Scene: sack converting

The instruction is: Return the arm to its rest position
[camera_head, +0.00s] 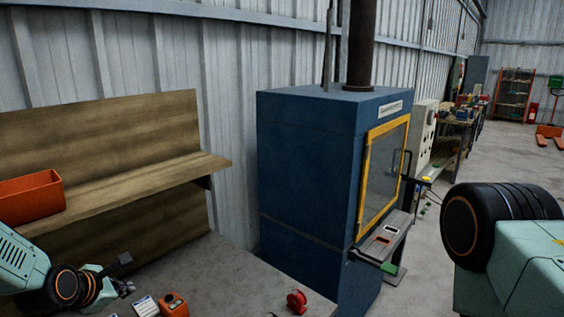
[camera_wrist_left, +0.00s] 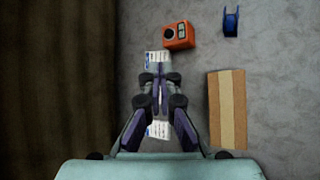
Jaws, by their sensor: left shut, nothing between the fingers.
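My left gripper (camera_head: 127,288) is at the lower left of the head view, above the grey worktop (camera_head: 225,269). In the left wrist view its fingers (camera_wrist_left: 161,90) are together with nothing between them. A white-and-blue card (camera_wrist_left: 158,58) lies beyond the fingertips, and another (camera_wrist_left: 159,130) shows between the fingers nearer the wrist. Part of my right arm (camera_head: 500,230) fills the right side of the head view; its gripper is out of view.
An orange device (camera_head: 174,305) and a red reel (camera_head: 297,300) are on the worktop. A wooden shelf (camera_head: 130,188) with an orange bin (camera_head: 30,198) stands behind. A blue cabinet (camera_head: 305,180) stands mid-view. The left wrist view shows a striped brown piece (camera_wrist_left: 227,108) and blue object (camera_wrist_left: 231,22).

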